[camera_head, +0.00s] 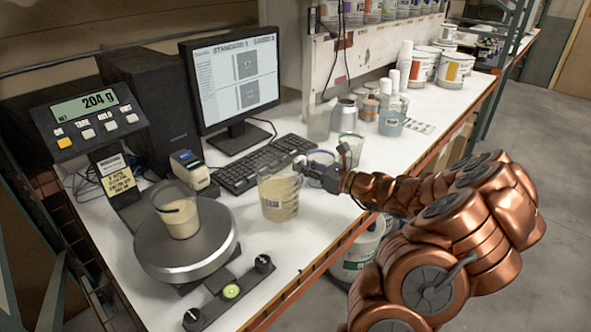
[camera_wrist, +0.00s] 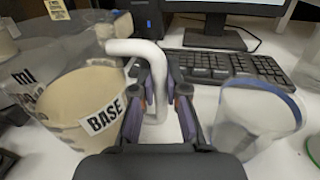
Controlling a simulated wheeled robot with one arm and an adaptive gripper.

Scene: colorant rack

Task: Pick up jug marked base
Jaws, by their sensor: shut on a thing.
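The jug marked base (camera_head: 278,196) is a clear jug with cream-coloured liquid, standing at the front of the white bench in the head view. In the wrist view the jug (camera_wrist: 75,95) is at the left, with a "BASE" label and a white handle. My gripper (camera_head: 305,168) is at the jug's right side. In the wrist view my gripper (camera_wrist: 160,92) has its two fingers on either side of the handle, shut on it. The jug looks upright; I cannot tell whether its bottom touches the bench.
A scale (camera_head: 186,245) reading 204 g holds a cup (camera_head: 178,210) of cream liquid at the left. A keyboard (camera_head: 262,160) and monitor (camera_head: 236,80) stand behind. A clear container with a blue rim (camera_wrist: 258,115) is close to my gripper's right. Tins (camera_head: 420,66) stand farther back.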

